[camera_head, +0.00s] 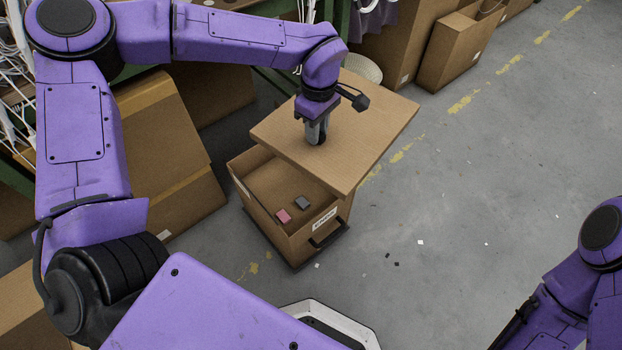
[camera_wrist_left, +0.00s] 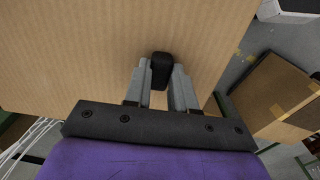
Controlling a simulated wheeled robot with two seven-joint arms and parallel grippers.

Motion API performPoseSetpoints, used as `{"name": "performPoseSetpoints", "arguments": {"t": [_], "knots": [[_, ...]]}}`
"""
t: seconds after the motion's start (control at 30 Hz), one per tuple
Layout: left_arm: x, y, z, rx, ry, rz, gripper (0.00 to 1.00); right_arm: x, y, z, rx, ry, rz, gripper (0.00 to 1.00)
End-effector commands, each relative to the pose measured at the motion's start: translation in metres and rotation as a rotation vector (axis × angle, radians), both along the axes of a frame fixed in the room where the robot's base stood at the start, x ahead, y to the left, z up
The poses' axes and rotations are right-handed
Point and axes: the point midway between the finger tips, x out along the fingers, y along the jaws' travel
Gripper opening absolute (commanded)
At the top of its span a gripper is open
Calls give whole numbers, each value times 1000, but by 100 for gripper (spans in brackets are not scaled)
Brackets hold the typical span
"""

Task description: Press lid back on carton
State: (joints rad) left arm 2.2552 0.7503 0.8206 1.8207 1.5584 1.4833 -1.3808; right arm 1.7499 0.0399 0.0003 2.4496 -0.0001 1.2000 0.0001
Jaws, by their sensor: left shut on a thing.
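The carton (camera_head: 297,244) stands on the floor, partly open at its near left side. A pink item and a dark grey item lie inside it. The flat brown lid (camera_head: 370,120) lies over the carton's far part, shifted and turned, overhanging on the right. My left gripper (camera_head: 319,138) points down at the lid and is shut on its black knob. In the left wrist view the knob (camera_wrist_left: 161,70) is between the fingertips and the lid (camera_wrist_left: 70,50) fills much of the picture. My right arm shows at the lower right, but its gripper is out of view.
Cardboard boxes (camera_head: 175,140) stand left of the carton beside a green rack. More boxes (camera_head: 455,50) stand at the back. The grey floor to the right is open, with small scraps and a worn yellow line (camera_head: 460,104).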

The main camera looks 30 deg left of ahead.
Motion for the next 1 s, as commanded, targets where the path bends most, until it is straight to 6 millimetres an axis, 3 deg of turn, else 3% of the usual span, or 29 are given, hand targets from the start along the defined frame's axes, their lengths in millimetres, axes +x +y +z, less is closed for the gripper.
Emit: {"name": "performPoseSetpoints", "arguments": {"t": [0.03,0.2,0.4,0.5,0.67,1.0], "knots": [[-1,2,-32,0,0,154,0,0,0,-22,0,0,0,38],[-7,9,-95,-6,-6,751,0,0,0,-56,0,0,0,38],[-13,14,-139,-12,-6,1234,0,0,0,-77,0,0,0,38],[-14,15,-146,-14,-6,1342,0,0,0,-80,0,0,0,38],[-15,16,-151,-14,-6,1378,0,0,0,-84,0,0,0,38],[-15,16,-185,-13,-6,1375,0,-2,1,-120,2,2,-2,38]]}}
